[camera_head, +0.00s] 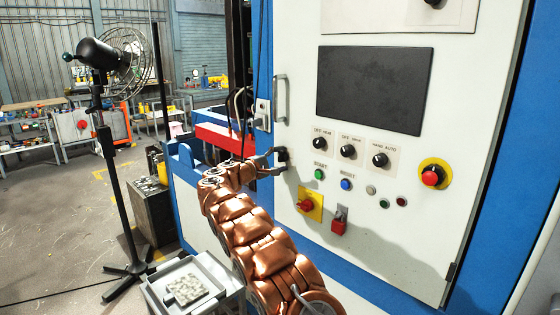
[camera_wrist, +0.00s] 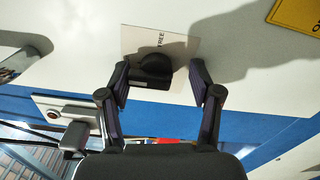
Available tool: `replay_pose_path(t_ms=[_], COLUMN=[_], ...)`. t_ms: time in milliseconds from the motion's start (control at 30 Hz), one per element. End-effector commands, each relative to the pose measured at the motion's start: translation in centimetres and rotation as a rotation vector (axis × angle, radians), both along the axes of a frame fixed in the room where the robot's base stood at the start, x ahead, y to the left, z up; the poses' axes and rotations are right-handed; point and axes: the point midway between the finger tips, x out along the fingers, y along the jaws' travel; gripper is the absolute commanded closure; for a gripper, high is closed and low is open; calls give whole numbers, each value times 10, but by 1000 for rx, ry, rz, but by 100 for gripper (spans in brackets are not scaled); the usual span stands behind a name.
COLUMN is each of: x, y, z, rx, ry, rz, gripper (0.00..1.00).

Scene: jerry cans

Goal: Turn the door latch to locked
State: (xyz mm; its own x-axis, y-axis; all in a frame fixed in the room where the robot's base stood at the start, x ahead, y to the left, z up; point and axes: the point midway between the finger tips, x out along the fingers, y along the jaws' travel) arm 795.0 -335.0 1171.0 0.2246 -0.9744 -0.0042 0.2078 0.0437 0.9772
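The door latch (camera_head: 282,154) is a small black knob on the left edge of the white cabinet door (camera_head: 305,255), below the bar handle. In the wrist view the black latch (camera_wrist: 154,66) sits on a pale plate (camera_wrist: 186,48) marked "FREE"; any other wording is hidden or in shadow. My gripper (camera_head: 279,161) is at the latch. In the wrist view my gripper (camera_wrist: 161,83) has its two fingers apart, one on each side of the latch. The left finger is close to the latch; I cannot tell if it touches. A gap shows on the right.
A bar handle (camera_head: 280,98) stands out above the latch. Below are a red knob on a yellow plate (camera_head: 310,205) and a red padlock-like piece (camera_head: 339,222). A black fan (camera_head: 112,60) on a stand and a grey tray (camera_head: 188,285) are at left.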

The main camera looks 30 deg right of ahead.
Motion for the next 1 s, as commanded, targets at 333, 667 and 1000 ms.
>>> replay_pose_path(t_ms=[333, 667, 1000], x=[0, -2, -17], y=[1, 14, 74], z=[2, 4, 3], rx=[-1, -4, -4], ry=[-2, -3, -2], rz=[2, 3, 3], gripper=[40, 40, 40])
